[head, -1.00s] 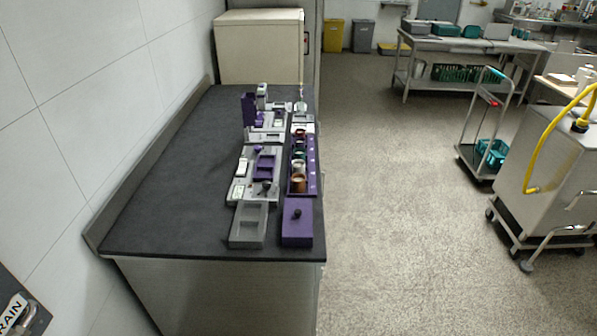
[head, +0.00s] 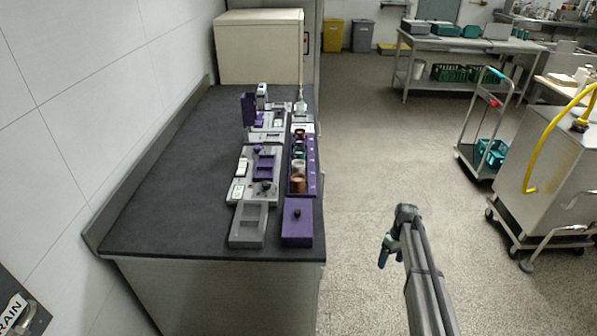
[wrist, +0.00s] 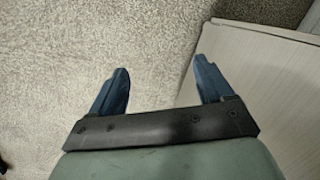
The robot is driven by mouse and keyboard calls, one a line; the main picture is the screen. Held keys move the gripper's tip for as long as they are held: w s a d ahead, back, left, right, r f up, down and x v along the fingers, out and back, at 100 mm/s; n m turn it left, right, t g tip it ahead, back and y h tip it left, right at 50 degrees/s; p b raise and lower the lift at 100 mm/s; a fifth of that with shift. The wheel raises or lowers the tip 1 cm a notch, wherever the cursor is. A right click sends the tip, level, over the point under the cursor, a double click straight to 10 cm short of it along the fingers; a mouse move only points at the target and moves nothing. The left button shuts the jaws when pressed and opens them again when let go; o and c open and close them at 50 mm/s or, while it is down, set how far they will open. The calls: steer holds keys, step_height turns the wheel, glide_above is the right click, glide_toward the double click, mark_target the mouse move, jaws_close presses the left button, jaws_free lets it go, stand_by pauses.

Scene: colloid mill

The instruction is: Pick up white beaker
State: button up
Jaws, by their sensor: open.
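A small white beaker (head: 298,168) appears to stand in the purple rack (head: 312,180) on the dark counter, between a brown cup and a green one; it is small in the head view. My gripper (head: 383,262) is to the right of the counter, over the floor, well apart from the beaker. In the wrist view my gripper (wrist: 160,88) has its two blue fingers spread with nothing between them. The wrist view shows only floor and a pale flat panel, not the beaker.
On the dark counter (head: 170,190) stand a grey tray (head: 248,238), a purple box (head: 297,236) with a black knob, and grey and purple devices. A cream cabinet (head: 258,48) is at the back. The counter's left part is clear. A trolley (head: 480,165) stands at right.

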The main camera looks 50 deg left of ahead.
steer(key=w+a+r+n, duration=0.2)
steer(key=a+r, duration=0.5)
steer(key=a, duration=0.3)
steer(key=n+t+y, duration=0.2)
steer(key=n, duration=0.5)
glide_toward(298, 163)
steer(key=shift+m, duration=0.3)
steer(key=f, duration=0.2)
steer(key=s+f, duration=0.1)
steer(key=f, duration=0.5)
steer(key=shift+s+d+f, duration=0.15)
steer(key=shift+s+f, duration=0.1)
steer(key=shift+s, duration=0.05)
steer(key=c, duration=1.1)
steer(key=shift+r, duration=0.1)
